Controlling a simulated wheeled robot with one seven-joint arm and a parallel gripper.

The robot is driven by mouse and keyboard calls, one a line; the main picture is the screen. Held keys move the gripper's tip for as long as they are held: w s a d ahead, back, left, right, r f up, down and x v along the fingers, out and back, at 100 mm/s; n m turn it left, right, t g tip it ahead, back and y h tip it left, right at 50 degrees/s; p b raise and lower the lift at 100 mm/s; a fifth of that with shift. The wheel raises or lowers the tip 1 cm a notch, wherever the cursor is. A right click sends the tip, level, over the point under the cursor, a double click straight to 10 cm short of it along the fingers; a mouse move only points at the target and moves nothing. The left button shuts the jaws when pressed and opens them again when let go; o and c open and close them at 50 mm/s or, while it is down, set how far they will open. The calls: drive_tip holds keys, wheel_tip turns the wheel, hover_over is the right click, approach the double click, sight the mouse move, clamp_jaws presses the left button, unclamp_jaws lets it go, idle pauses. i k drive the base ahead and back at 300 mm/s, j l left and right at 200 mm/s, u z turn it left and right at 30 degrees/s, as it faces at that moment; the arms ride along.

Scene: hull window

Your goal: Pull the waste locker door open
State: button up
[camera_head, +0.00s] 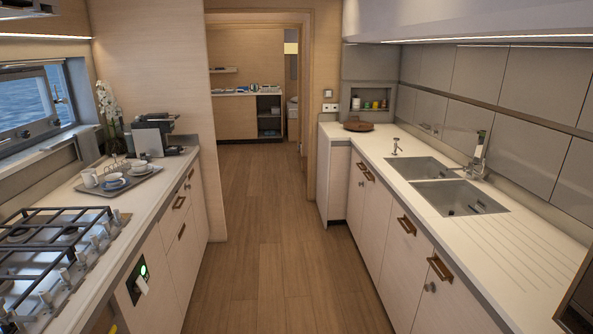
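My gripper is not in view. Several flat pale locker doors show in the head camera view, and I cannot tell which is the waste locker door. On the right cabinet front, a door (400,270) with a brown pull handle (406,226) and a small round knob looks shut. A nearer right door (440,300) has a brown handle (440,268) and also looks shut. On the left front, pale fronts (184,262) with brown handles (182,231) look shut. A dark panel (137,280) with a green mark and a white lever-like part is set into the left front.
A clear wooden floor aisle (258,240) runs between the counters to a doorway. The right counter (520,245) holds a double sink (455,197). The left counter carries a gas hob (50,245) and a tray (120,182) with cups.

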sight(378, 201)
drive_tip(key=i, duration=0.6)
drive_tip(key=i+u, duration=0.15)
drive_tip(key=i, duration=0.4)
drive_tip(key=i+l, duration=0.15)
drive_tip(key=i, duration=0.45)
drive_tip(key=i+l+u, duration=0.15)
drive_tip(key=i, duration=0.4)
drive_tip(key=i+l+u, duration=0.35)
drive_tip(key=i+u, duration=0.15)
drive_tip(key=i+l+u, duration=0.45)
drive_tip(key=i+l+z, duration=0.1)
drive_tip(key=l, duration=0.3)
drive_tip(key=i+l+z, duration=0.1)
drive_tip(key=l, duration=0.25)
drive_tip(key=i+l, duration=0.25)
drive_tip(key=i+l+z, duration=0.15)
drive_tip(key=l, duration=0.3)
